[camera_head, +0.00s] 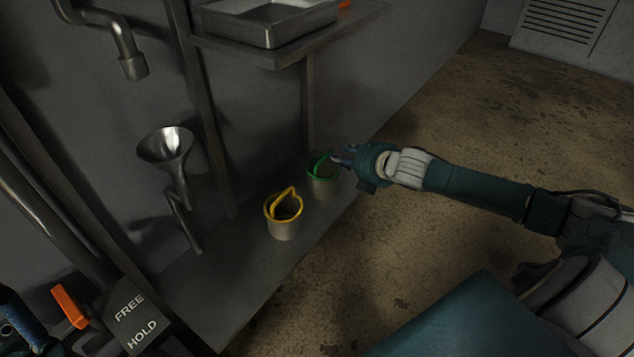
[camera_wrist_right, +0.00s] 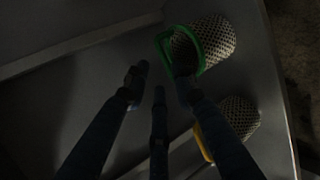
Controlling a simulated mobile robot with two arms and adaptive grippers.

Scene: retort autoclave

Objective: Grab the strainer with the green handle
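The strainer with the green handle (camera_head: 323,187) stands on the low grey shelf, beyond a similar strainer with a yellow handle (camera_head: 284,229). My right gripper (camera_head: 343,157) is at the green handle's right side in the head view. In the right wrist view, the green-handled strainer's mesh body (camera_wrist_right: 212,40) is at the top, and the yellow-handled one (camera_wrist_right: 240,115) is lower right. The right gripper's fingers (camera_wrist_right: 158,85) are spread apart. One fingertip overlaps the green rim; whether it touches is unclear. My left gripper (camera_head: 15,325) shows partly at the lower left corner; its fingertips are unclear.
An upper shelf (camera_head: 350,30) with a metal tray (camera_head: 268,22) overhangs the wall side, held by posts. A metal funnel (camera_head: 167,147) is at left. An orange lever (camera_head: 70,306) sits by a FREE/HOLD panel (camera_head: 135,318). Stained floor (camera_head: 440,110) is open at right.

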